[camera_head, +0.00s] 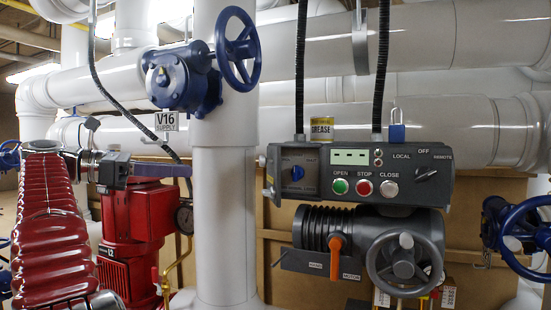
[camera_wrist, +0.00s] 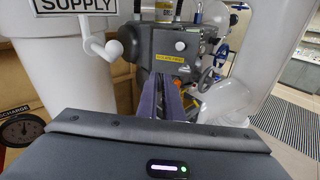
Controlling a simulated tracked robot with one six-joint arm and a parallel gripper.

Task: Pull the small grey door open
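A dark grey control box (camera_head: 430,172) is fixed right of the thick white vertical pipe. I cannot make out a hinge. My gripper (camera_head: 190,171) is left of the white pipe, at about the panel's height and apart from it. Its purple fingers (camera_wrist: 170,100) lie side by side in the wrist view and look shut, with nothing seen between them. A grey housing (camera_wrist: 160,45) stands ahead of them.
The white vertical pipe (camera_head: 223,215) stands between my gripper and the box. A blue-wheeled valve (camera_head: 238,50) and V16 supply sign (camera_head: 166,121) are above. A red pump (camera_head: 125,265) and gauge (camera_head: 185,217) are below. An orange lever (camera_head: 335,258) and grey handwheel (camera_head: 404,264) sit under the box.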

